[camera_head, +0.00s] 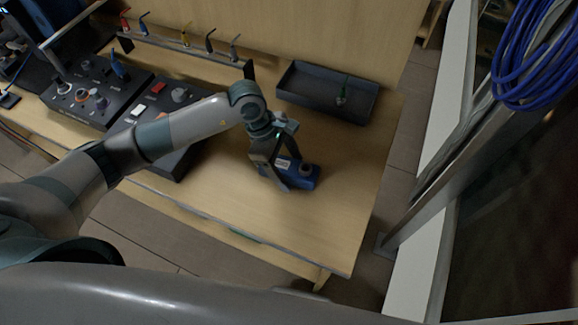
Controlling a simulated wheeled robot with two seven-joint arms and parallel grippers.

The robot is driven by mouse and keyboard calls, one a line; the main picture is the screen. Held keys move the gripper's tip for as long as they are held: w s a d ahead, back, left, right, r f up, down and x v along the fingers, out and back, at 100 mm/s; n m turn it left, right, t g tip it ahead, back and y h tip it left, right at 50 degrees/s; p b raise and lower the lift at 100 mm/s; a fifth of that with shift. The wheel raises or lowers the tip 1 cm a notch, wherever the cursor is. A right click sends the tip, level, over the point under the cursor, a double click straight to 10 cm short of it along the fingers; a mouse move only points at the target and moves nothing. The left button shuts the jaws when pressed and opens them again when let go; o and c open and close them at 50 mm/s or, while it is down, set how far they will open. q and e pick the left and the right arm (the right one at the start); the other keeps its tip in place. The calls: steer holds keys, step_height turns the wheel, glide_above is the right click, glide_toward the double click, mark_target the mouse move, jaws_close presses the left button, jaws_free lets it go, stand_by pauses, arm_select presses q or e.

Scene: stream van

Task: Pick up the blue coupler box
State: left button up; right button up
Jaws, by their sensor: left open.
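The blue coupler box (301,179) lies on the wooden table, right of the table's middle. It is a small dark blue box with a pale label and a round grey part at its right end. My left gripper (284,181) is open and reaches down over the left part of the box. One finger shows in front of the box. The gripper hides part of the box, and I cannot tell whether the fingers touch it. My right gripper is not in view.
A dark tray (296,92) with a small green-tipped item stands behind the box. Dark control units (98,104) with knobs are at the left. A rack (190,50) of coloured cables lines the back. Bare table (340,200) lies right of the box. Blue coiled cable (545,55) hangs at the right.

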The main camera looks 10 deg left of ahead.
mark_target(293, 166)
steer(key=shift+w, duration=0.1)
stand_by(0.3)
arm_select(q)
steer(key=c, duration=1.3)
steer(key=shift+c, duration=0.2)
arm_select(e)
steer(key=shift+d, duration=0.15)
arm_select(q)
steer(key=shift+w+r, duration=0.1)
